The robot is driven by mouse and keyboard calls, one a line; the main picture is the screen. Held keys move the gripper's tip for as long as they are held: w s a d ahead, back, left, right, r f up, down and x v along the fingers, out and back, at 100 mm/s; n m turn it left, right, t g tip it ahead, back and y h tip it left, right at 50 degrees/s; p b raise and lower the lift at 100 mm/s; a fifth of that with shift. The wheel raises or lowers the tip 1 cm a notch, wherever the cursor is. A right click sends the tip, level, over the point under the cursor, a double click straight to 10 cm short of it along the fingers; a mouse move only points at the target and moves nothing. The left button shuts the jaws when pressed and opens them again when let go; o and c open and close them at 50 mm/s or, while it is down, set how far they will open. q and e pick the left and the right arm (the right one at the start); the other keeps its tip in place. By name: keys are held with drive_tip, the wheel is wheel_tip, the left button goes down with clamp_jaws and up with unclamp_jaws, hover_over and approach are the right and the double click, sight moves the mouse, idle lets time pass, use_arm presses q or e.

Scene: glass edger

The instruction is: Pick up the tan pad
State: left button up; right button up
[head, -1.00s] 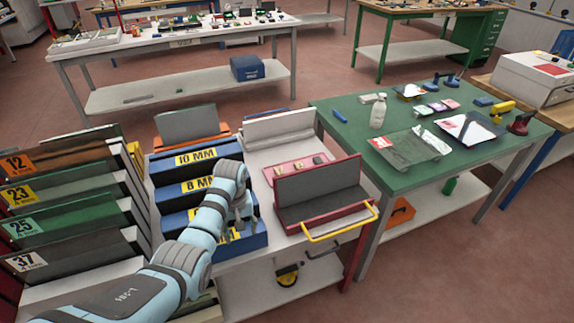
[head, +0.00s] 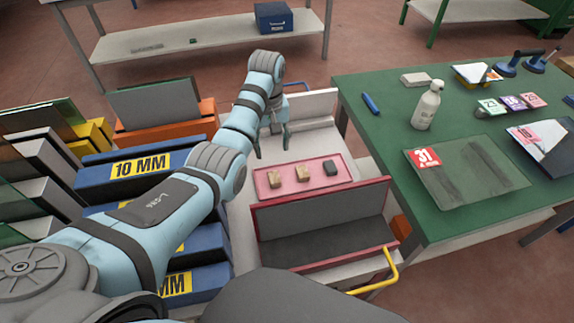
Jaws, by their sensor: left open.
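My left gripper (head: 272,151) is open and empty, fingers pointing down. In the picture it is just above and behind the left tan pad, apart from it. I cannot tell its exact height. My right gripper is not in view.
A red-framed grey holder (head: 320,225) with a yellow handle (head: 378,282) stands in front of the tray. Blue racks (head: 105,178) marked 10 MM are at left. The green table (head: 385,145) at right holds a white bottle (head: 427,105) and glass sheets.

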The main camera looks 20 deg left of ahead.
use_arm(q)
wheel_tip(320, 180, down, 2)
drive_tip(key=w, duration=0.1)
drive_tip(key=b, duration=0.3)
hover_over(275, 179)
drive_tip(key=s, duration=0.1)
wheel_tip(275, 179, down, 6)
drive_tip(key=shift+a+f, duration=0.15)
drive_tip(key=shift+f, duration=0.05)
drive_tip(key=f+b, duration=0.1)
drive_tip(key=f, duration=0.1)
drive_tip(key=w+f+b, duration=0.1)
drive_tip(key=f, duration=0.2)
drive_tip(key=shift+w+f, duration=0.1)
drive_tip(key=shift+f, duration=0.1)
drive_tip(key=shift+f+b, duration=0.25)
drive_tip(key=shift+b, duration=0.05)
drive_tip(key=shift+s+r, duration=0.2)
drive_tip(key=shift+s, duration=0.05)
drive_tip(key=c, duration=0.8)
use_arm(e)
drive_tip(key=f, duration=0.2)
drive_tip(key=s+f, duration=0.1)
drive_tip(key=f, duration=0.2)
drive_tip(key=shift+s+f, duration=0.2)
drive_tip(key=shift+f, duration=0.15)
